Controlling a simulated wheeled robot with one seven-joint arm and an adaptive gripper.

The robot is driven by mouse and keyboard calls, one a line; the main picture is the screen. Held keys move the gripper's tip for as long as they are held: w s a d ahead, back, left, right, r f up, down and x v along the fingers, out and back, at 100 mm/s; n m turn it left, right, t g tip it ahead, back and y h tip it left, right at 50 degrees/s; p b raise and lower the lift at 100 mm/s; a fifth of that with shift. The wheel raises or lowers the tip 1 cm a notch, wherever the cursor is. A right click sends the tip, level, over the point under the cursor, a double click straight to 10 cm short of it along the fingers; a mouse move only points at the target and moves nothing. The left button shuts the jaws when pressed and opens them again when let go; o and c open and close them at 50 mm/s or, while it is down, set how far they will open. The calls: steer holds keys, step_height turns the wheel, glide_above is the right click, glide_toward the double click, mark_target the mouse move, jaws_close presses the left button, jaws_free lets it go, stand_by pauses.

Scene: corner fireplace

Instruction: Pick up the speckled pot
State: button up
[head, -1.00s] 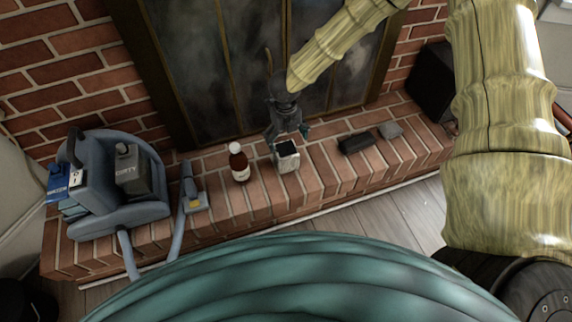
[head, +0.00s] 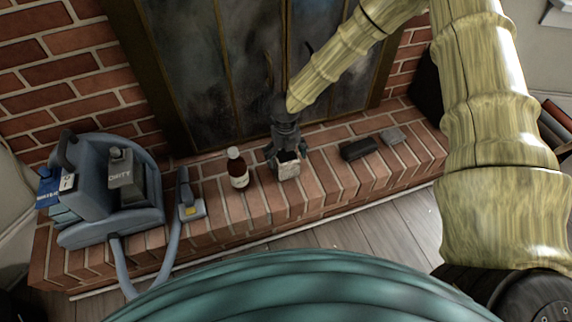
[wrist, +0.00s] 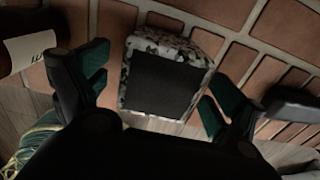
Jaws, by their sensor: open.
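The speckled pot (head: 288,170) is a small square, black-and-white mottled pot standing on the brick hearth. In the wrist view the pot (wrist: 202,60) shows its mottled rim and dark inside. My gripper (head: 286,156) is right above and around the pot's top in the head view. In the wrist view my open gripper (wrist: 152,95) has one finger on the left side of the pot and one on the right. A gap shows on the left; the right finger is close to the pot's wall. The gripper partly hides the pot's far side in the head view.
A brown bottle (head: 238,168) with a white cap stands just left of the pot. A dark block (head: 358,149) and a grey block (head: 393,136) lie to the right. A blue cleaning machine (head: 110,195) with a hose stands at left. The fireplace doors (head: 250,70) are behind.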

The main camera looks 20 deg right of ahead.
step_height(320, 180, down, 3)
steer(key=shift+f+b, duration=0.2)
steer(key=shift+b, duration=0.3)
steer(key=shift+c, duration=0.4)
steer(key=c, duration=1.2)
steer(key=shift+r, duration=0.1)
steer(key=shift+r, duration=0.1)
